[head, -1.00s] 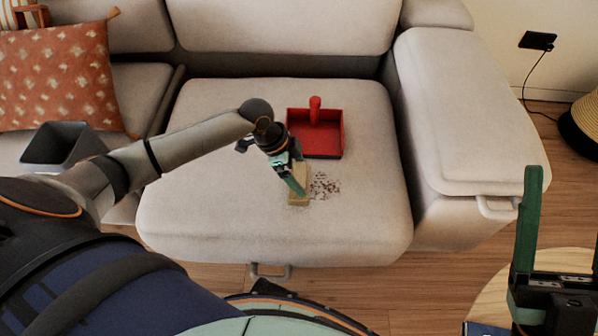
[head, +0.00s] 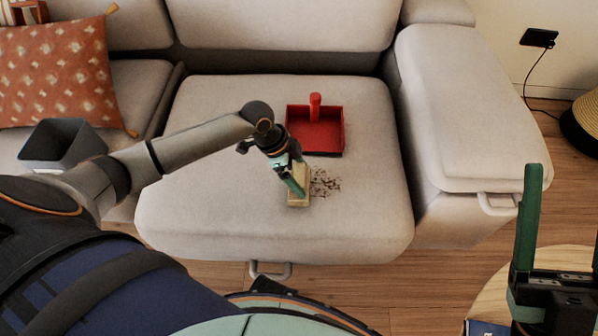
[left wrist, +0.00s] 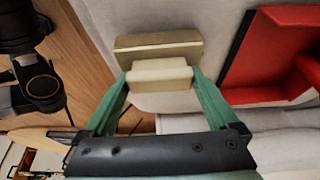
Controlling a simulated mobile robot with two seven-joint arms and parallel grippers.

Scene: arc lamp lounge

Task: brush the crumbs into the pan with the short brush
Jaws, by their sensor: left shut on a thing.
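The red pan (head: 336,147), with an upright red handle, lies on the sofa seat; part of it shows in the left wrist view (left wrist: 238,82). Dark crumbs (head: 325,182) lie scattered on the seat in front of the pan. My left gripper (head: 294,184) is shut on the short brush (head: 299,200), a pale tan block, just left of the crumbs. In the left wrist view the brush (left wrist: 158,46) shows between the green fingers; its lower side is hidden. My right gripper (head: 562,215) is open at the lower right, away from the sofa, its right finger mostly cut off.
The sofa seat (head: 220,215) is clear around the pan and crumbs. A grey open bin (head: 62,150) and a rust patterned cushion (head: 60,75) are on the left part. The sofa arm (head: 462,110) rises on the right. A round wooden table top (head: 490,300) is under my right gripper.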

